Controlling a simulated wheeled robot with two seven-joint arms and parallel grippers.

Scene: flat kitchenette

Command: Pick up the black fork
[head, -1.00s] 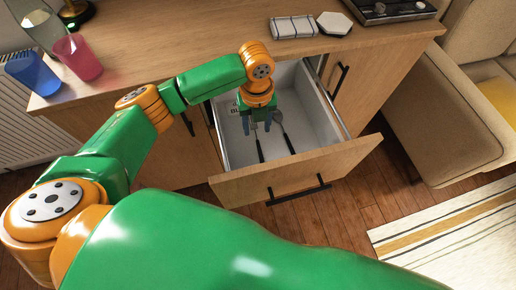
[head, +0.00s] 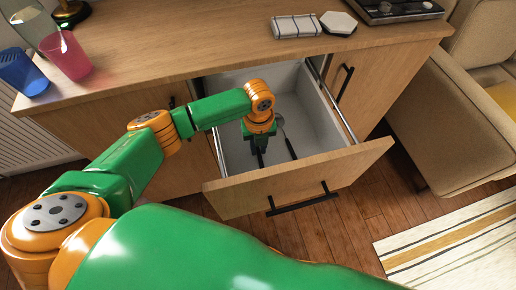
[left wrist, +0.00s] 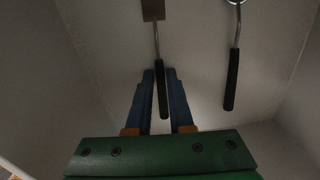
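Two black-handled utensils lie in the open drawer. In the left wrist view, one has a black handle (left wrist: 162,88) and a flat metal head at the top edge. The other (left wrist: 231,80) lies to its right, with a round metal head cut off by the frame. I cannot make out fork tines on either. My left gripper (left wrist: 160,73) points down into the drawer, its blue fingers apart, one on each side of the flat-headed utensil's handle. I cannot tell whether they touch it. In the head view, the gripper (head: 258,146) covers most of that utensil. My right gripper is not in view.
The drawer front (head: 300,178) and its side walls surround the gripper. The countertop (head: 190,50) above holds a blue cup (head: 22,72), a pink cup (head: 66,56), a striped folded cloth (head: 296,27) and a white hexagonal piece (head: 338,23). A sofa (head: 450,115) stands right.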

